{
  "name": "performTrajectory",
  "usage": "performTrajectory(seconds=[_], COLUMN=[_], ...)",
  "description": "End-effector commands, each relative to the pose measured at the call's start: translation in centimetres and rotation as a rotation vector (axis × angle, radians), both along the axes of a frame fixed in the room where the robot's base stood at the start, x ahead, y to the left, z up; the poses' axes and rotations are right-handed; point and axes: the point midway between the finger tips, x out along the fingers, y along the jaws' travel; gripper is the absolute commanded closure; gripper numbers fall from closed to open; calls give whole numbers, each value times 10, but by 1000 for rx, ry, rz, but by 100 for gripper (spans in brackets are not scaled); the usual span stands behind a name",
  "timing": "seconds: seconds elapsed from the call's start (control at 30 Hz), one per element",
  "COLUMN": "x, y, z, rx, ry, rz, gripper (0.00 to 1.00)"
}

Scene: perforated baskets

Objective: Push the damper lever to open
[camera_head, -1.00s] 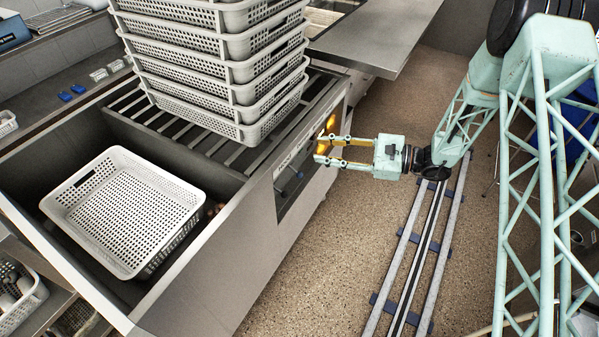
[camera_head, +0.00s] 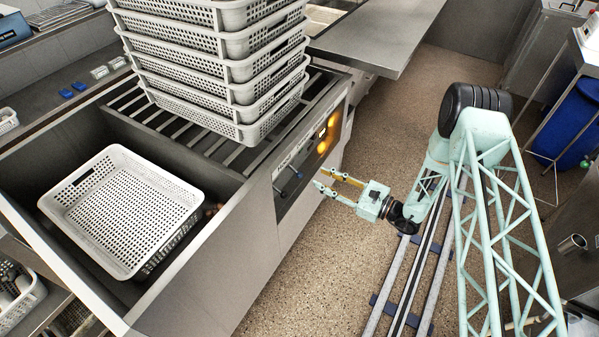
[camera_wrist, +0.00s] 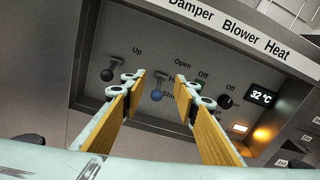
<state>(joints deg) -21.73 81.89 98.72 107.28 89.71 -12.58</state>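The control panel (camera_wrist: 150,45) on the metal counter's side carries the words Damper, Blower and Heat. A lever with a blue ball (camera_wrist: 157,94) stands by the Shut mark, below Open; I take it as the damper lever, and it also shows small in the head view (camera_head: 298,174). Another lever with a dark ball (camera_wrist: 108,73) is to its left, by Up. My gripper (camera_head: 329,180) is open and empty in front of the panel. In the wrist view its fingers (camera_wrist: 161,84) frame the blue ball, with no contact visible. The right finger partly covers nearby labels.
A black knob (camera_wrist: 226,101) marked Off and a 32 °C display (camera_wrist: 263,97) are to the right. An amber light glows on the panel (camera_head: 322,147). Stacked white baskets (camera_head: 235,95) stand above; another basket (camera_head: 122,205) sits in the sink.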

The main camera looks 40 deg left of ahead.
Motion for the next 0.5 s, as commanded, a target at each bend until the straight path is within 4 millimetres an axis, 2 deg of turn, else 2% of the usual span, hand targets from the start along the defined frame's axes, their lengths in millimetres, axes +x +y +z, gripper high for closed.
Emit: performTrajectory(seconds=[0.03, 0.2, 0.33, 0.5], x=[-2, -4, -5, -5], y=[1, 2, 2, 2], z=[-12, -39, -52, -56], rx=[0, 5, 5, 7], ry=[10, 28, 37, 40], rz=[-9, -43, -58, -65], gripper=[72, 72, 72, 72])
